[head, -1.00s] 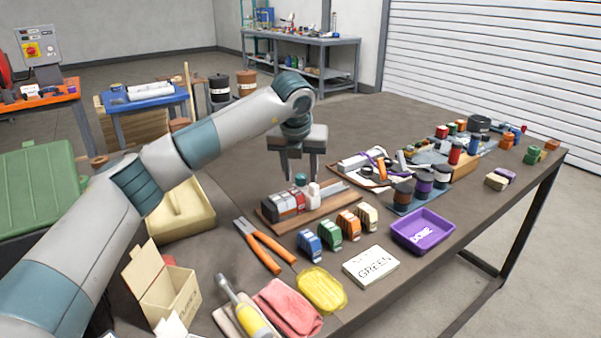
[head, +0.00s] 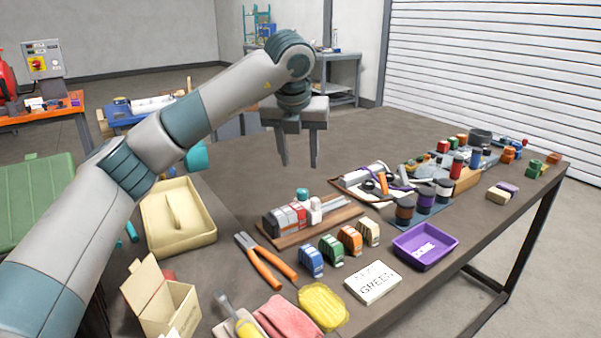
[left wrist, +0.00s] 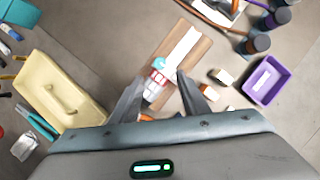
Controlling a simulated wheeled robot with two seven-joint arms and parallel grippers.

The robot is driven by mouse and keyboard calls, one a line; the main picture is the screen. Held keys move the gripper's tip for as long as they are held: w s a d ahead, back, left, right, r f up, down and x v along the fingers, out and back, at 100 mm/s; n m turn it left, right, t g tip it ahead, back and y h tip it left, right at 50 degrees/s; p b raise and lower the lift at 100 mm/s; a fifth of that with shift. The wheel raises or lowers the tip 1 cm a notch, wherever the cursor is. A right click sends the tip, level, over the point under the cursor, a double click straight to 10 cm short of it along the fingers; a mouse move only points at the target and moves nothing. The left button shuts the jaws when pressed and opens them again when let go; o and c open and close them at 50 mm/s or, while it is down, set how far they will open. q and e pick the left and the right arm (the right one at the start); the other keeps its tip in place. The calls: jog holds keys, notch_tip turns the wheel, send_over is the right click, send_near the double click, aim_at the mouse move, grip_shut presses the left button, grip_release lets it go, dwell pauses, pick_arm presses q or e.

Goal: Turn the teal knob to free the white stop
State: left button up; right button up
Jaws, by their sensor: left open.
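The teal knob (head: 302,194) stands at the back of a row of grey, white and red blocks on a wooden board. The white stop (head: 315,211) is upright beside it, at the right end of that row. The board (head: 349,212) has a pale rail running off to the right. My left gripper (head: 299,164) hangs above the board, fingers pointing down, open and empty, clear of the knob. In the left wrist view the open fingers (left wrist: 160,84) straddle the block row from above; the knob is small there. My right gripper is not in view.
Orange-handled pliers (head: 262,262) lie left of the board. Several coloured blocks (head: 331,250) stand in front of it, with a purple tray (head: 425,246) to the right. A tray of tools (head: 372,184) lies behind right. The table behind the board is clear.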

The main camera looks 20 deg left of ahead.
pick_arm(q)
jog(key=v, duration=0.6)
jog(key=shift+r, duration=0.1)
